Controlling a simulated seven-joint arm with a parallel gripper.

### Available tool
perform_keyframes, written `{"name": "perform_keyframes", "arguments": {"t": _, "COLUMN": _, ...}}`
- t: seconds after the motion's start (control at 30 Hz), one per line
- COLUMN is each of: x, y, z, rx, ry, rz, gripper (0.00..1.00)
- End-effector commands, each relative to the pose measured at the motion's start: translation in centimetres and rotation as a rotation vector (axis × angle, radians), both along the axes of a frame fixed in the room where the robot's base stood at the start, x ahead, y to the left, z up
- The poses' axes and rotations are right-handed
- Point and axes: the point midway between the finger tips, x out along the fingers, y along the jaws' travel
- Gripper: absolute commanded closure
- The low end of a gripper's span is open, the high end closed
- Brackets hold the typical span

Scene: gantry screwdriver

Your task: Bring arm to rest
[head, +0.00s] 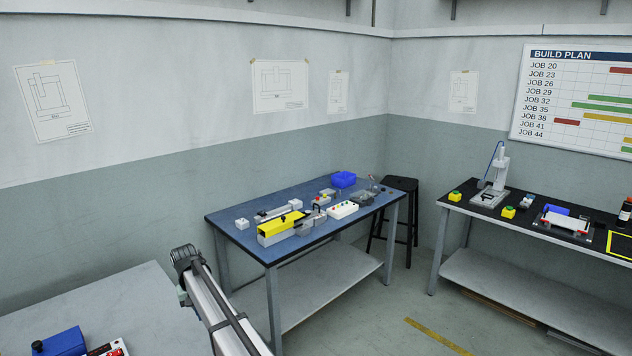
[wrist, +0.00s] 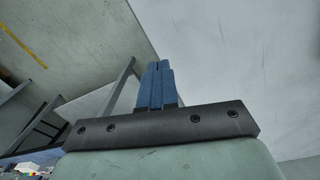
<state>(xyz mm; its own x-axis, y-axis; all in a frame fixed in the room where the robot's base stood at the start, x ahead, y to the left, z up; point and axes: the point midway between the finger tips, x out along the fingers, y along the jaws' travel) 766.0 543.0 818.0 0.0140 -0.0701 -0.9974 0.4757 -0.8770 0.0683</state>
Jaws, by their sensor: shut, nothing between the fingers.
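My gripper (wrist: 154,84) shows in the wrist view as two blue fingers side by side on a dark bar. The fingers are shut with nothing between them. In the head view my arm (head: 215,310) reaches up from the bottom edge, left of the blue-topped table. The fingers cannot be made out there.
A blue-topped table (head: 238,222) holds a yellow device (head: 279,228) and several small parts. A black-topped bench (head: 470,205) with a small press (head: 495,180) stands at the right. A grey table (head: 110,300) is at the lower left. A black stool (head: 402,186) stands behind.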

Motion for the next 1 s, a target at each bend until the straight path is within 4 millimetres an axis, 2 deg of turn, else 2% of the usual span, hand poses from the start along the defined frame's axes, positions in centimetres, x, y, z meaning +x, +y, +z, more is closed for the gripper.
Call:
{"name": "perform_keyframes", "arguments": {"t": 0.03, "x": 1.1, "y": -3.2, "z": -1.0, "rx": -0.009, "ry": 0.001, "rz": -0.038, "gripper": 1.00}}
{"name": "perform_keyframes", "arguments": {"t": 0.2, "x": 3.7, "y": -12.6, "z": -4.7, "rx": -0.040, "ry": 0.009, "rz": -0.146, "gripper": 1.00}}
{"name": "perform_keyframes", "arguments": {"t": 0.27, "x": 3.8, "y": -15.8, "z": -6.6, "rx": -0.051, "ry": 0.017, "rz": -0.177, "gripper": 1.00}}
{"name": "perform_keyframes", "arguments": {"t": 0.3, "x": 3.6, "y": -17.9, "z": -7.9, "rx": -0.058, "ry": 0.025, "rz": -0.197, "gripper": 1.00}}
{"name": "perform_keyframes", "arguments": {"t": 0.37, "x": 3.0, "y": -20.9, "z": -10.1, "rx": -0.067, "ry": 0.040, "rz": -0.221, "gripper": 1.00}}
{"name": "perform_keyframes", "arguments": {"t": 0.4, "x": 2.3, "y": -22.7, "z": -11.7, "rx": -0.073, "ry": 0.051, "rz": -0.234, "gripper": 1.00}}
{"name": "perform_keyframes", "arguments": {"t": 0.5, "x": 0.3, "y": -26.6, "z": -15.4, "rx": -0.084, "ry": 0.083, "rz": -0.260, "gripper": 1.00}}
{"name": "perform_keyframes", "arguments": {"t": 0.6, "x": -2.2, "y": -29.9, "z": -18.9, "rx": -0.092, "ry": 0.114, "rz": -0.277, "gripper": 1.00}}
{"name": "perform_keyframes", "arguments": {"t": 0.77, "x": -6.8, "y": -34.5, "z": -23.8, "rx": -0.101, "ry": 0.167, "rz": -0.301, "gripper": 1.00}}
{"name": "perform_keyframes", "arguments": {"t": 1.0, "x": -14.7, "y": -40.8, "z": -29.9, "rx": -0.110, "ry": 0.247, "rz": -0.338, "gripper": 1.00}}
